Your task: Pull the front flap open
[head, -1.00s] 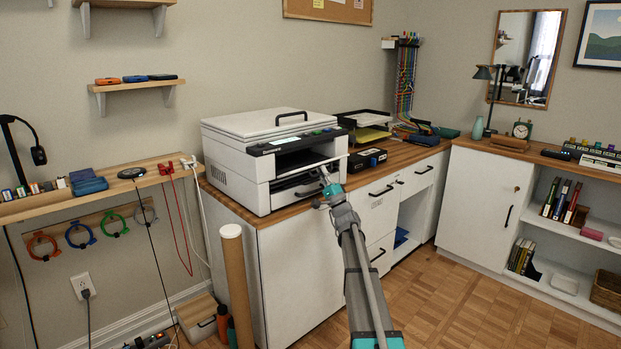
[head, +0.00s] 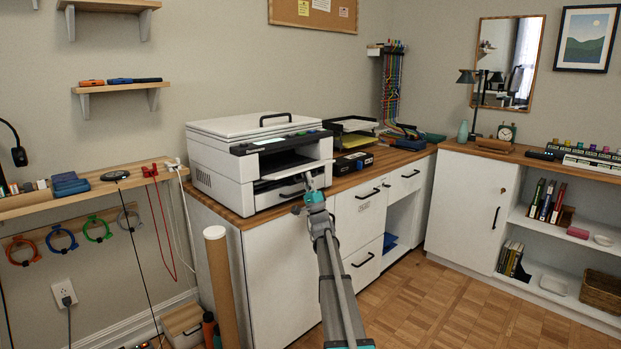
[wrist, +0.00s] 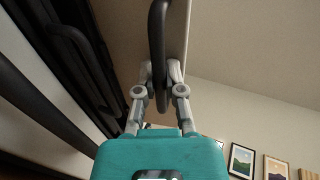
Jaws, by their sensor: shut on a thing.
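The white printer (head: 221,163) stands on the wood-topped cabinet in the head view. Its front flap (head: 296,171) is a pale panel leaning out below a dark opening; its exact angle is hard to tell. My gripper (head: 308,182) is at the front of the flap, and my arm hides part of the printer's lower front. In the wrist view my gripper (wrist: 157,82) is shut on the flap's black bar handle (wrist: 157,35), which runs between the fingers. The flap's shadowed panel (wrist: 120,40) lies just behind the handle.
A lower dark handle (wrist: 75,42) is close on the left in the wrist view. A cardboard tube (head: 220,280) stands by the cabinet's left side. A black box (head: 353,163) and paper tray (head: 352,125) are right of the printer. The wood floor (head: 440,310) is clear at right.

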